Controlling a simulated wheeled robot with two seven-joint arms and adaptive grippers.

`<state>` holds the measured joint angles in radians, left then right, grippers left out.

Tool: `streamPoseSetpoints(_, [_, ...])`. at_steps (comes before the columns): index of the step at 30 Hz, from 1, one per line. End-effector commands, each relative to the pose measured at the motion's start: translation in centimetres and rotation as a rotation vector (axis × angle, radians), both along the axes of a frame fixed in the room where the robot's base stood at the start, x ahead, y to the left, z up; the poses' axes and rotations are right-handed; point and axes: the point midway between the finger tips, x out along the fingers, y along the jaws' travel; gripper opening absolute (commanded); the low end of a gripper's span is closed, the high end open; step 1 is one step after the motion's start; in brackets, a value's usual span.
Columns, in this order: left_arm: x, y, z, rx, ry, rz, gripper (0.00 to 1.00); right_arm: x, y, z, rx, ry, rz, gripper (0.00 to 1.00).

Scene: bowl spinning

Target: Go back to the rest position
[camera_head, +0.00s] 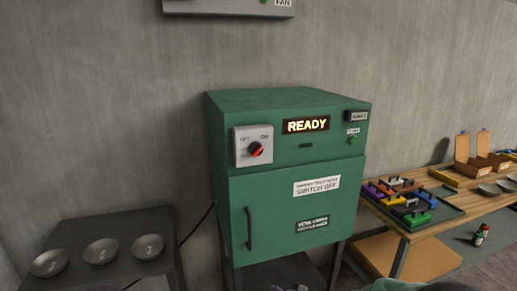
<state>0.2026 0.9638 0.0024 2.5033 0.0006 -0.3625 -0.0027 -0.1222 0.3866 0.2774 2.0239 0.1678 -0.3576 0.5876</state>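Neither of my grippers shows clearly in the head view. A green machine (290,210) stands against the wall in the middle, with its door shut and a dark vertical handle at the door's left. Its lit display (306,125) reads READY. A red and black knob (255,149) sits on a pale plate between OFF and ON marks; its exact setting is hard to tell. A green button (353,140) is at the upper right of the front.
A dark table (120,222) at the left bears three metal bowls (101,251). A wooden bench (440,222) at the right holds coloured blocks with handles (408,206), boxes (468,168) and bowls. Pale and green shapes at the bottom edge are cut off.

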Motion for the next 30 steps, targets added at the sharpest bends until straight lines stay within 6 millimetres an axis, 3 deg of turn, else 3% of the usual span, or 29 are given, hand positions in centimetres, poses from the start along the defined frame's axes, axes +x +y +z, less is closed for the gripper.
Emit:
streamPoseSetpoints(1, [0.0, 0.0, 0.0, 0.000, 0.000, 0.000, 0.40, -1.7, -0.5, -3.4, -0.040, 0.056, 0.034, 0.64])
streamPoseSetpoints(6, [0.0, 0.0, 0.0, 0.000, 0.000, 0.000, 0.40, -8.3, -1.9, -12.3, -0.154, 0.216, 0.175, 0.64])
streamPoseSetpoints(13, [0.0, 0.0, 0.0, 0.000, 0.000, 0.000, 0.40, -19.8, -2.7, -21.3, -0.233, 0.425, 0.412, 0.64])
streamPoseSetpoints(18, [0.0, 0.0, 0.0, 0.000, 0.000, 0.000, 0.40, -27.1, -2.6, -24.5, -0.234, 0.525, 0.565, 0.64])
streamPoseSetpoints(21, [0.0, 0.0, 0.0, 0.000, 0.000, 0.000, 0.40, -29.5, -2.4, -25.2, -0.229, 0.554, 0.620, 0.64])
streamPoseSetpoints(24, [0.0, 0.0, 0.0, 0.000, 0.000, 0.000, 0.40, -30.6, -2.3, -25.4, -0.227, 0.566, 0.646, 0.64])
streamPoseSetpoints(30, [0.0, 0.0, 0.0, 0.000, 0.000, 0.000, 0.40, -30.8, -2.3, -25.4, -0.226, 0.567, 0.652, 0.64])
